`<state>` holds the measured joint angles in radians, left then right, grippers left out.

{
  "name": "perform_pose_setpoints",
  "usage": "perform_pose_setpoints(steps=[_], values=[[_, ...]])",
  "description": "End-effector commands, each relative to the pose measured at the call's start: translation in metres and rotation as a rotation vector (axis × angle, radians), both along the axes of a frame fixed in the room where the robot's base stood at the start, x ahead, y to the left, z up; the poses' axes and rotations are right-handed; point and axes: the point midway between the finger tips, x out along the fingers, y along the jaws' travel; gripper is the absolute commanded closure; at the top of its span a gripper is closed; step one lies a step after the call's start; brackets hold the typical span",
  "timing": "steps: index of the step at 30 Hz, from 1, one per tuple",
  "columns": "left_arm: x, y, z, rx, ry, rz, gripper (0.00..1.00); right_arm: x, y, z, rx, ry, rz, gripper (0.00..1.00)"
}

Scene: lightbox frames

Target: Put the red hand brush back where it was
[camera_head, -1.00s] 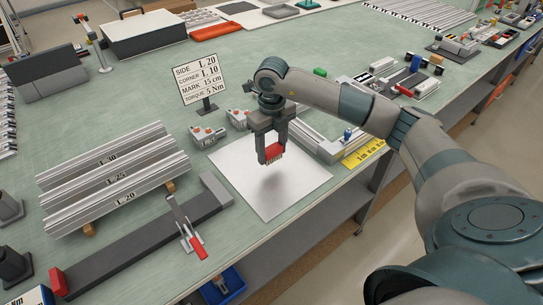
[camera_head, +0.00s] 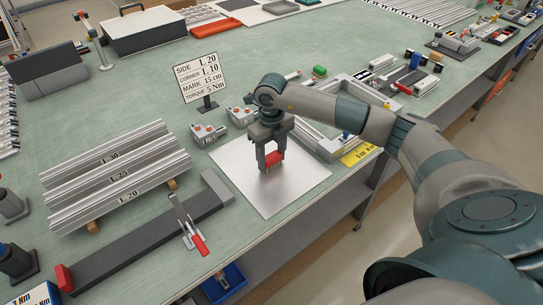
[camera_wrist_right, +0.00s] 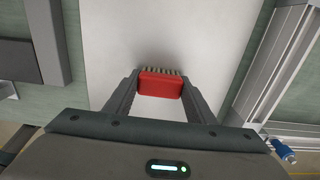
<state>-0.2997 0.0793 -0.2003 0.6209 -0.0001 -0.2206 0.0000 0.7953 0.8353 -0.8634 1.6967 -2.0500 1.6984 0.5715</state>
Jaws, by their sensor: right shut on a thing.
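The red hand brush (camera_head: 274,159) is held between the fingers of my right gripper (camera_head: 271,164), over the pale square plate on the bench. In the right wrist view, the brush (camera_wrist_right: 160,86) shows its red back and a row of tan bristles on its far side, with a finger of my right gripper (camera_wrist_right: 160,92) at each end. The pale plate (camera_head: 300,187) is otherwise bare. I cannot tell whether the bristles touch it. My left gripper is not in view.
A sign (camera_head: 199,75) stands behind the plate, with small grey blocks (camera_head: 208,134) in front of it. Aluminium profiles (camera_head: 118,180) lie at the left. A clamp with a red handle (camera_head: 200,245) is at the front edge.

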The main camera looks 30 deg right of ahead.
Motion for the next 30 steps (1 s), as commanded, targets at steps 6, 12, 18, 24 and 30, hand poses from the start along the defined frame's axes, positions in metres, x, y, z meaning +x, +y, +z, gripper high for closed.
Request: perform_pose_setpoints(steps=[6,12,18,24,30], values=[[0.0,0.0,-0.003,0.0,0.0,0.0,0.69,0.0,0.0,-0.003,0.0,0.0,0.0,0.46],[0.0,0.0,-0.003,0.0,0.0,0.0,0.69,0.0,0.0,-0.002,0.0,0.0,0.0,0.32],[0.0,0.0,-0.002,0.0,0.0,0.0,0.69,0.0,0.0,-0.001,0.0,0.0,0.0,0.32],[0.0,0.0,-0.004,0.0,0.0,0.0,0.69,0.001,-0.001,0.006,-0.001,-0.002,0.0,0.32],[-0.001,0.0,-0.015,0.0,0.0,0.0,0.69,0.001,-0.001,0.032,0.0,-0.005,0.0,0.32]])
